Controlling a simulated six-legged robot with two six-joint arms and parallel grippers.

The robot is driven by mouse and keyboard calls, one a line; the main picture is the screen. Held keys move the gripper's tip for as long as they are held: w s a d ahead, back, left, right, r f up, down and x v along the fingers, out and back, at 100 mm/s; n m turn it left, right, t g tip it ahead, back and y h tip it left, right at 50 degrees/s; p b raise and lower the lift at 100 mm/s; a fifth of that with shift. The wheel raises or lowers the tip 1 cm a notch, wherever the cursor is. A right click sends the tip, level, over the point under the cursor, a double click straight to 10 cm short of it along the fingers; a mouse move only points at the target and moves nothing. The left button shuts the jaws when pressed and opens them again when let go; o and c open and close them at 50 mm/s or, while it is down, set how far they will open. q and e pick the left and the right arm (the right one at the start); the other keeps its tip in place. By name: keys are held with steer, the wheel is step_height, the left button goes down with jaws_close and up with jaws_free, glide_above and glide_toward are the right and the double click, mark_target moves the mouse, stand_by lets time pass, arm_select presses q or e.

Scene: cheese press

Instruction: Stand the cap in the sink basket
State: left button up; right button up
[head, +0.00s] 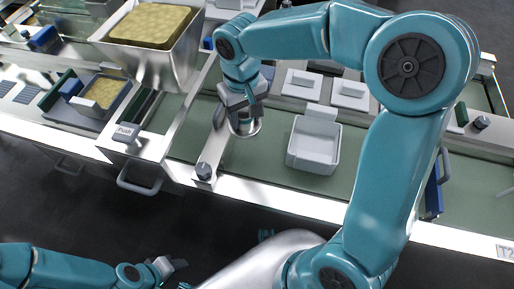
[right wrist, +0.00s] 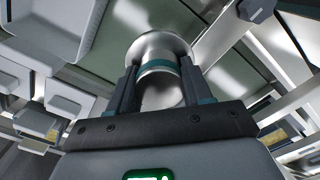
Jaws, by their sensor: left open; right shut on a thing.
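My right gripper (head: 243,103) is shut on a round silver metal piece, which appears to be the cap (head: 246,130). In the right wrist view the cap (right wrist: 157,48) sits between the two dark fingers (right wrist: 160,88), with a wide round rim at its far end and a teal band showing across it. It is over the green worktop, left of a white square open container (head: 312,160) that may be the sink basket; I cannot tell for certain. I cannot tell whether the cap touches the surface below. My left gripper (head: 168,264) is open and empty at the bottom, away from the counter.
A metal rail with a dark knob (head: 204,171) lies close to the cap on the left. A steel hopper (head: 150,60) with a yellow block and a "Push" box (head: 126,132) stand further left. White lidded pieces (head: 301,83) lie behind the container. Green worktop (head: 265,165) is bare left of it.

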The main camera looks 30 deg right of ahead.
step_height(320, 180, down, 15)
steer(key=b, duration=0.3)
steer(key=shift+w+b, duration=0.1)
steer(key=shift+b, duration=0.25)
steer(key=shift+r, duration=0.1)
steer(key=shift+f, duration=0.25)
steer(key=o, duration=1)
steer(key=shift+r, duration=0.1)
steer(key=shift+r, duration=0.1)
